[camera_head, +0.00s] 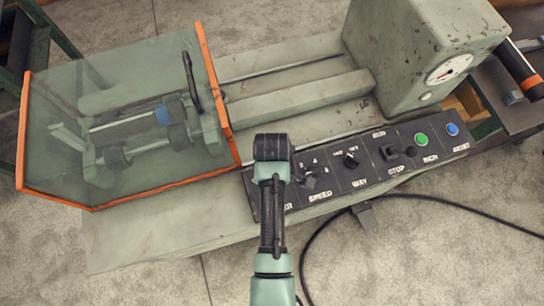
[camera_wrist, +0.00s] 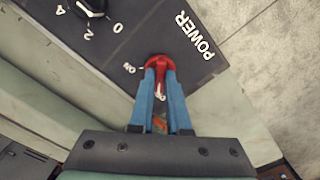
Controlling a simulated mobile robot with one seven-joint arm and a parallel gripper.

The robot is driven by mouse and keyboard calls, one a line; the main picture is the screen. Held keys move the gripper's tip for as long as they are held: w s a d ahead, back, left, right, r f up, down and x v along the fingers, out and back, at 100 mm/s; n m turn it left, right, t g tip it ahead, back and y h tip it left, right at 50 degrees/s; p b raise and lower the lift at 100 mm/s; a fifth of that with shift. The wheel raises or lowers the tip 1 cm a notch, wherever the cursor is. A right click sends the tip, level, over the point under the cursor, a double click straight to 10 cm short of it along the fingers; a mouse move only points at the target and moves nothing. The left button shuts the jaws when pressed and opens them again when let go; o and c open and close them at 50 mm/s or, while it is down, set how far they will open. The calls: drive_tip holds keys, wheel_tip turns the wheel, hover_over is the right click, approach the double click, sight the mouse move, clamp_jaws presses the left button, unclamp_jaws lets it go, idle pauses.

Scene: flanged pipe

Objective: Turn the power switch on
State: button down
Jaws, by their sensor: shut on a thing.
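The red power switch (camera_wrist: 158,61) sits on the dark control panel (camera_wrist: 140,40), beside the white POWER label in the wrist view. My gripper (camera_wrist: 160,73) has its two blue fingers shut on the red switch, one on each side. A white mark shows on the switch between the fingers. A small "ON" label stands to the left of the switch. I cannot tell which setting the switch is at, as the fingers cover part of it. In the head view my arm hides the switch and the fingers; only the end of the POWER label shows.
The speed knob (camera_wrist: 90,6) is close by on the same panel. The head view also shows the way knob (camera_head: 351,160), the stop lever (camera_head: 399,151), a green button (camera_head: 420,139) and a blue button (camera_head: 452,129). An orange-edged clear guard (camera_head: 110,75) stands left of my arm.

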drive_tip(key=m+p, duration=0.2)
drive_tip(key=m, duration=0.2)
drive_tip(key=shift+r, duration=0.2)
drive_tip(key=m+p, duration=0.2)
drive_tip(key=m, duration=0.2)
drive_tip(key=m+p, duration=0.1)
drive_tip(key=m, duration=0.4)
drive_tip(key=shift+f+m+p, duration=0.15)
drive_tip(key=shift+m+p, duration=0.5)
drive_tip(key=shift+m, duration=1.55)
drive_tip(key=shift+w, duration=0.1)
drive_tip(key=c, duration=0.9)
unclamp_jaws()
